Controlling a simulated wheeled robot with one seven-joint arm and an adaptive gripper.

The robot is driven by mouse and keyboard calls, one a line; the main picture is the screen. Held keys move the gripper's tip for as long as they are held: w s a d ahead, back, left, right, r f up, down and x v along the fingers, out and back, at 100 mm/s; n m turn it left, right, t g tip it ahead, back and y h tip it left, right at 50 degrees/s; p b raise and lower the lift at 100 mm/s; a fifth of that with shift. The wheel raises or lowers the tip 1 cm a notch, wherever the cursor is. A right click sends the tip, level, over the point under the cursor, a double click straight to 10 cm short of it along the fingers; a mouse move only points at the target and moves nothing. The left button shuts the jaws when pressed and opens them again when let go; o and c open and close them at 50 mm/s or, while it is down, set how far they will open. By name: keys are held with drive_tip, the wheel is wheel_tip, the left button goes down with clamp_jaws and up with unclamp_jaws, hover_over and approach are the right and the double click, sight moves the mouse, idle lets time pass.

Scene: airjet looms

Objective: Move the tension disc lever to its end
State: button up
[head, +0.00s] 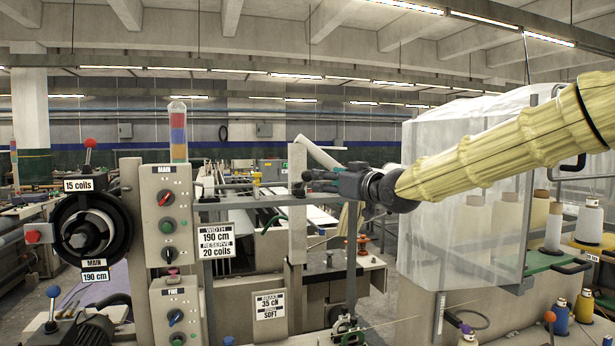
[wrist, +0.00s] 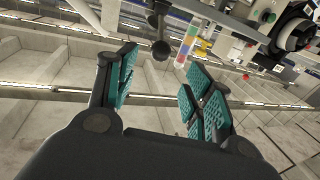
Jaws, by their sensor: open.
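My gripper (head: 318,181) is at the end of my yellow-sleeved arm, in the middle of the head view. In the wrist view my gripper (wrist: 162,66) is open, its teal pads apart with nothing between them. A dark ball-ended lever (wrist: 160,48) shows just past the fingertips in the wrist view, apart from the pads. I cannot tell for sure whether it is the tension disc lever. In the head view my gripper covers much of that spot. No lever there is labelled as the tension disc lever.
A grey control panel (head: 166,226) with a signal tower (head: 178,135) stands left of my gripper. A round dial (head: 89,232) and a red-ball lever (head: 90,143) are farther left. A "BRAKE 35 cN SOFT" label (head: 269,305) is below. A translucent cover (head: 450,215) stands right, under my arm.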

sight(307, 176)
drive_tip(key=p+x, duration=0.4)
drive_tip(key=x, duration=0.6)
drive_tip(key=shift+w+a+f, duration=0.1)
clamp_jaws()
